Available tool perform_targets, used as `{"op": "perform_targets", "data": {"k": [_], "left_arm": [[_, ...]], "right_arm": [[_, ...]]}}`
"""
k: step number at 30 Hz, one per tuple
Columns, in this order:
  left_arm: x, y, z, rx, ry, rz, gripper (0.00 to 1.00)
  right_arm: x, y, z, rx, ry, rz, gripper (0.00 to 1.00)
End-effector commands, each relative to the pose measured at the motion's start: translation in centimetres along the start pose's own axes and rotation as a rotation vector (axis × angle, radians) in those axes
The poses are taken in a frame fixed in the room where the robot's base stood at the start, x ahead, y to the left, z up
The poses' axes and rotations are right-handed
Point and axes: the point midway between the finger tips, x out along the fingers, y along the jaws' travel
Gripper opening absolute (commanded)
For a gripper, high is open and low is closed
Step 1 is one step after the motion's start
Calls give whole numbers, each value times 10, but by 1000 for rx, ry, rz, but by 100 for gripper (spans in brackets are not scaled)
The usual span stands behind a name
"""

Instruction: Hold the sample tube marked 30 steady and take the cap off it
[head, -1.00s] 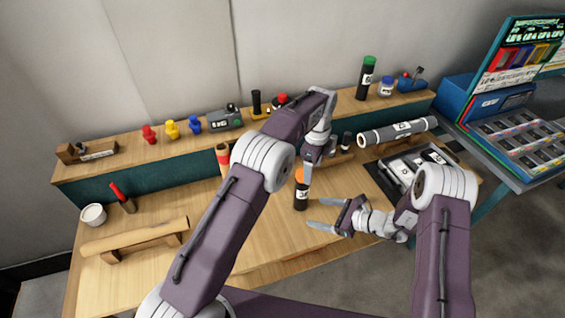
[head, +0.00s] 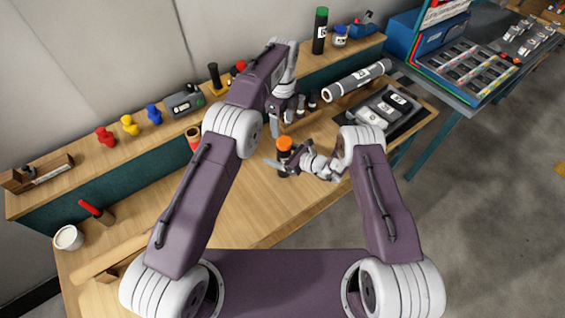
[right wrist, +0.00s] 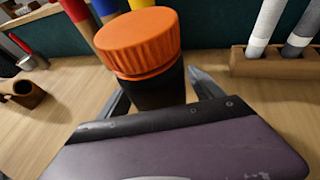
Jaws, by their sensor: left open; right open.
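A dark sample tube (head: 283,157) with an orange cap (head: 284,143) stands upright on the wooden bench. Its marking cannot be read now. In the right wrist view the orange cap (right wrist: 138,42) sits on the black tube body (right wrist: 150,92). My right gripper (head: 280,168) is open, low at the tube, with one finger on either side of it; no grip shows. Its fingers also show in the right wrist view (right wrist: 160,100). My left gripper (head: 279,125) is open and empty, pointing down above and behind the tube, apart from the cap.
A rack with several small tubes (head: 302,106) stands behind the tube. A long grey roll (head: 357,79) and a dark tray (head: 400,112) lie to the right. A red-topped roll (head: 193,138) stands to the left. The back shelf holds coloured pegs (head: 129,125).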

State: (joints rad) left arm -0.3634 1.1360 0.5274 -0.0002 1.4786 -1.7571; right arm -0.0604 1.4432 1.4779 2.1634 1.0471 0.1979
Motion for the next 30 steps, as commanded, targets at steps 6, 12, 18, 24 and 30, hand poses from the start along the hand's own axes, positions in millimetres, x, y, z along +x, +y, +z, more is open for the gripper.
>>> {"op": "perform_targets", "data": {"k": [6,12,18,24,30], "left_arm": [[0,0,0,0,0,0,65],[0,0,0,0,0,0,65],[0,0,0,0,0,0,65],[0,0,-1,85,0,-1,65],[-1,0,-2,362,-1,-1,65]], "right_arm": [[6,0,0,-1,1,0,76],[6,0,0,0,1,0,51],[5,0,0,0,1,0,0],[5,0,0,0,0,0,0],[5,0,0,-1,0,0,0]]}}
